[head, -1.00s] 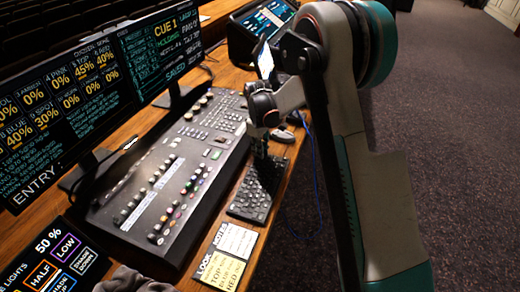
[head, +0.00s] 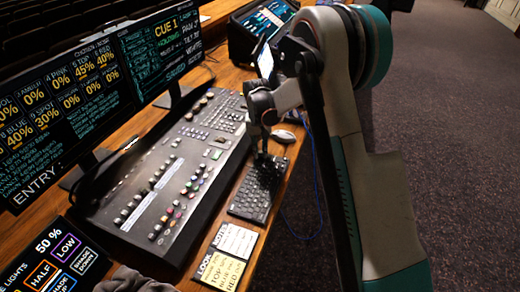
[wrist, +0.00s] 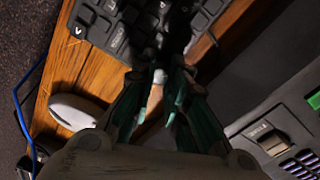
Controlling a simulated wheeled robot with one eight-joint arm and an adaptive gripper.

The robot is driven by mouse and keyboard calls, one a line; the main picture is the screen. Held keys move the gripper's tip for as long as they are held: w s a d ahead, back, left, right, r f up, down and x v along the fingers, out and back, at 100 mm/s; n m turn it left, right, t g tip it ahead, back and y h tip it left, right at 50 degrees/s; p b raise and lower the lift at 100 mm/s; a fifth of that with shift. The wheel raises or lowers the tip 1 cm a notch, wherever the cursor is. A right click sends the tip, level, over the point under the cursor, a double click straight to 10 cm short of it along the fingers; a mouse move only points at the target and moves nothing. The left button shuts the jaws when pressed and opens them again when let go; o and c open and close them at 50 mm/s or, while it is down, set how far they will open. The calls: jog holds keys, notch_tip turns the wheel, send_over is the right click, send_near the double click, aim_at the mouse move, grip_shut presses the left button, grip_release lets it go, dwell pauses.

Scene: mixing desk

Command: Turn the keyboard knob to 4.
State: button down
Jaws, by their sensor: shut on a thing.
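The black keyboard (head: 258,190) lies at the right edge of the desk, beside the mixing console. It also shows at the top of the wrist view (wrist: 105,28). My gripper (head: 262,158) points down at the keyboard's far end.
The mixing console (head: 170,180) stands left of the keyboard. A pale mouse (wrist: 75,111) lies near my gripper, with a blue cable (wrist: 19,105) beside it. Note cards (head: 228,255) lie in front of the keyboard. Monitors (head: 60,95) stand behind the console.

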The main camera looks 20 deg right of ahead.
jog(key=shift+m, duration=1.7)
jog(key=c, duration=1.5)
grip_release()
jog(key=shift+c, duration=0.2)
jog(key=shift+r, duration=0.1)
notch_tip(320, 180, up, 12)
jog(key=shift+w+a, duration=0.2)
